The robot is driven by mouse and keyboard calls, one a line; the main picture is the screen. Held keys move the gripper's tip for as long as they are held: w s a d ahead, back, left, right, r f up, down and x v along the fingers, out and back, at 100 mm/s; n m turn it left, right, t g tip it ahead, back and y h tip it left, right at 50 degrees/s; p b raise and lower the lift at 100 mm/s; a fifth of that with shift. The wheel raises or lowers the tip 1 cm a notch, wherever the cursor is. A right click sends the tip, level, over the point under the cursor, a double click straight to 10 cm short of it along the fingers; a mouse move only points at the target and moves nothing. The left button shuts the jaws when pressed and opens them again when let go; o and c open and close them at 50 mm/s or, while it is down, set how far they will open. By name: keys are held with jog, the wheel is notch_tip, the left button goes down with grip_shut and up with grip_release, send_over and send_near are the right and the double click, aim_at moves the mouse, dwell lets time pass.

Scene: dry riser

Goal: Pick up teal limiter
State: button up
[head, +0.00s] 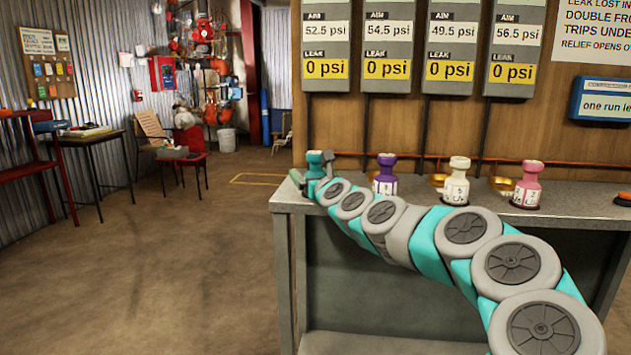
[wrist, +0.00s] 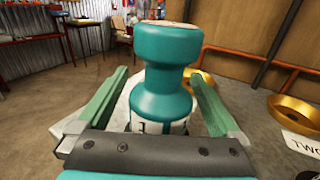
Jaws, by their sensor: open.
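The teal limiter (wrist: 164,75) stands upright in the wrist view, with a white label on its lower part. In the head view the teal limiter (head: 315,161) is at the left end of the grey bench (head: 420,196), partly hidden by my gripper. My gripper (wrist: 160,97) is open, with one green finger on each side of the limiter. Gaps show between the fingers and the limiter's neck. The limiter's base is hidden behind the gripper's body. In the head view my gripper (head: 322,178) reaches the bench's left end.
Purple (head: 386,175), cream (head: 456,181) and pink (head: 527,185) limiters stand to the right on the bench. Brass rings lie beside them, one (wrist: 290,108) close to my gripper's right. Gauge panels (head: 326,45) hang on the wooden wall behind. Open floor lies left of the bench.

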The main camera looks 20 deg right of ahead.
grip_shut()
dwell(0.8)
